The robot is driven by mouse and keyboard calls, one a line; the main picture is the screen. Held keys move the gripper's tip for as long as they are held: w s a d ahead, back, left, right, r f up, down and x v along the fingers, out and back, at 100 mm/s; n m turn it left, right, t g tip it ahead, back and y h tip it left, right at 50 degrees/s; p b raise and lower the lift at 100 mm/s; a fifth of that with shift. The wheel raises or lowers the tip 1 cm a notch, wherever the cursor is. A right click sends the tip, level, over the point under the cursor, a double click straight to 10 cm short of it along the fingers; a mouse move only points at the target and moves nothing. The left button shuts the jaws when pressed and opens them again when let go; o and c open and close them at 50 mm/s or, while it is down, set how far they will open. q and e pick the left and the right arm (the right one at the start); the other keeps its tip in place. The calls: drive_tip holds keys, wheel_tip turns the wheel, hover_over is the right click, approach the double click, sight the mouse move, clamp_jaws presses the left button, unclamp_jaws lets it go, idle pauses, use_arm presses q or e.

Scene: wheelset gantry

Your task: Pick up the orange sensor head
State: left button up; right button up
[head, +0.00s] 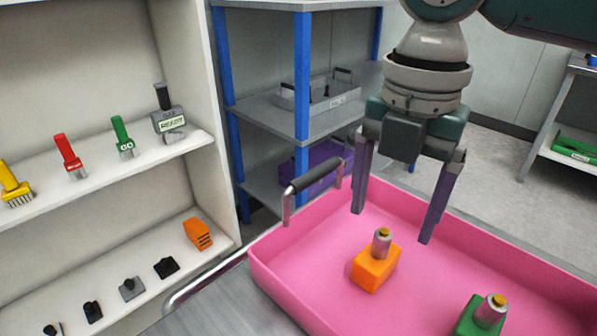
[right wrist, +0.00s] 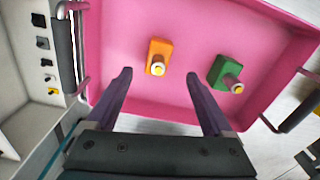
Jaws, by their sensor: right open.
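The orange sensor head (head: 374,270) is a small orange block with a grey cylinder and yellow tip on top. It stands upright inside the pink tray (head: 262,277). My right gripper (head: 392,226) is open and empty above the tray, pointing down, with the block apart from both fingers. The same gripper (right wrist: 159,91) shows its two purple fingers spread in the right wrist view. My left gripper is not in view.
A green sensor head (head: 481,316) stands in the tray to the right of the orange one. The tray has raised walls and a handle (head: 304,178). A white shelf (head: 110,180) with brushes and small parts is at left; a blue-post rack (head: 303,80) stands behind.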

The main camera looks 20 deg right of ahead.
sight(384, 234)
wheel_tip(384, 234, down, 5)
drive_tip(key=shift+f, duration=0.1)
drive_tip(key=shift+a, duration=0.1)
clamp_jaws()
idle(0.7)
